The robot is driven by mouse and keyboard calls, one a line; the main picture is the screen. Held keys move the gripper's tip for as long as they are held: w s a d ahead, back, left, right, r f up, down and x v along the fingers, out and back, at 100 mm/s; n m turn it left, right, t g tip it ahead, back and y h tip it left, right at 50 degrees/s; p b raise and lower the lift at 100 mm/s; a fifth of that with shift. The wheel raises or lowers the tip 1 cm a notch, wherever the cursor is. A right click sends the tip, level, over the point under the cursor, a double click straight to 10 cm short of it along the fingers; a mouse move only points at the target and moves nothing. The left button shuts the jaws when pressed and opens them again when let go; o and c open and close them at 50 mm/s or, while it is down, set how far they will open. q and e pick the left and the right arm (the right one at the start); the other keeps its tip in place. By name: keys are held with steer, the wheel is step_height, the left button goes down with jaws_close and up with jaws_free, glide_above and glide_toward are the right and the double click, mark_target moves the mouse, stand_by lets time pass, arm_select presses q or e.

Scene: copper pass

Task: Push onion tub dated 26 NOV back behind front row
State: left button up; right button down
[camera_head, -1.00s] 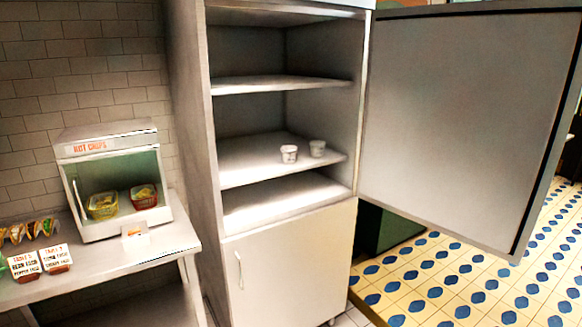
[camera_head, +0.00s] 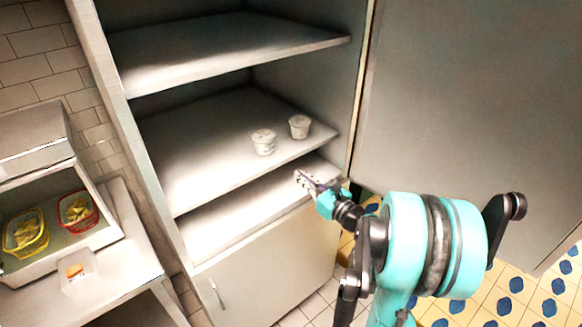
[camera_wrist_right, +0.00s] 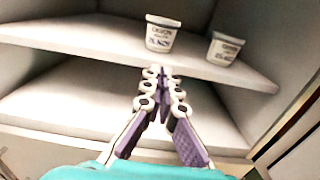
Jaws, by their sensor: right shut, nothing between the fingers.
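Two small white tubs stand upright and apart on the middle shelf (camera_head: 190,165) of the open cabinet. The left tub (camera_head: 263,142) also shows in the right wrist view (camera_wrist_right: 162,34); its label begins with ONION and has a blue date ending in NOV, the day too blurred to be sure. The right tub (camera_head: 299,126) also shows in the right wrist view (camera_wrist_right: 225,48); its date is unreadable. My right gripper (camera_head: 303,178) is shut and empty, in front of the shelf's edge, below the tubs and apart from them. My left gripper is not in view.
The cabinet door (camera_head: 460,110) stands open on the right. An upper shelf (camera_head: 220,50) is above the tubs and a lower shelf (camera_head: 235,215) below. The middle shelf is bare to the left of the tubs. A counter with food baskets stands left.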

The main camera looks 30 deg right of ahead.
steer(key=b, duration=0.2)
glide_toward(263, 147)
steer(key=w+f, duration=0.1)
steer(key=w, duration=0.1)
steer(key=w+d+f, duration=0.1)
steer(key=w, duration=0.1)
steer(key=w+f, duration=0.1)
steer(key=w, duration=0.1)
steer(key=shift+d, duration=0.35)
steer(key=shift+w+r, duration=0.1)
steer(key=shift+w, duration=0.15)
steer(key=w, duration=0.7)
steer(key=shift+a, duration=0.25)
